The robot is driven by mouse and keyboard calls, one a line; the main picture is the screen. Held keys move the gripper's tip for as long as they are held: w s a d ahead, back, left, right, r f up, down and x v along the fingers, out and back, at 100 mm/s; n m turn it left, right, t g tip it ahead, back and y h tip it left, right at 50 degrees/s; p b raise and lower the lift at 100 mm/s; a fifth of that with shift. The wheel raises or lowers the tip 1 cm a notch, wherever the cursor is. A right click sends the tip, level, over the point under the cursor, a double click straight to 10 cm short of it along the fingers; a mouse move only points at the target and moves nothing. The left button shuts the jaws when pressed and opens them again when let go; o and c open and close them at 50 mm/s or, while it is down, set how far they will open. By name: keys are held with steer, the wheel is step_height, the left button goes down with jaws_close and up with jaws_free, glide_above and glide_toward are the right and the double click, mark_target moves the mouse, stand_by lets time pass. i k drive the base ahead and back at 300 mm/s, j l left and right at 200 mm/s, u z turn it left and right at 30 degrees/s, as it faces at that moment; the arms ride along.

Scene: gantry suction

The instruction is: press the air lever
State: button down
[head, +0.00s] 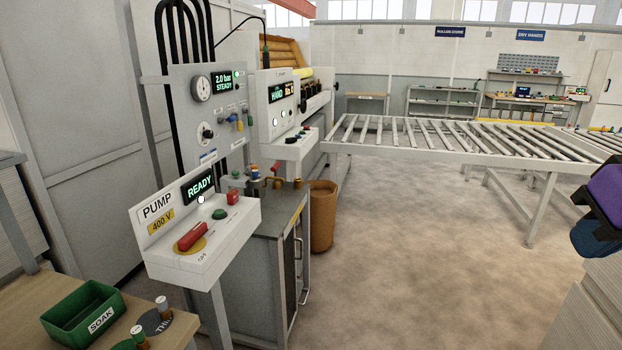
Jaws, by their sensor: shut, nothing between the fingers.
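A grey panel (181,103) with a round gauge (202,88) and a display (223,81) reading "2.0 bar STEADY" stands left of centre. Below the gauge is a round black-and-white knob (206,133). Small blue and yellow fittings sit at the panel's right side, including a yellow one (239,125). No label I can read says "air", so I cannot tell which part is the air lever. My gripper is not in view.
In front stands a white PUMP box (160,262) with a READY display and red handle (192,236). A grey cabinet (252,270) stands behind it. A bench with a green SOAK tray (62,318) is lower left. A roller conveyor (440,150) crosses the back; open floor (430,270) lies right.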

mark_target(223, 121)
steer(key=i+l+u, duration=0.15)
steer(key=i, duration=0.4)
steer(key=i+l+u, duration=0.15)
steer(key=i, duration=0.45)
steer(key=i+l+u, duration=0.15)
steer(key=i, duration=0.4)
steer(key=i+l+u, duration=0.1)
steer(key=i+u, duration=0.25)
steer(key=i+l+u, duration=0.65)
steer(key=i+j, duration=0.05)
steer(key=i, duration=0.05)
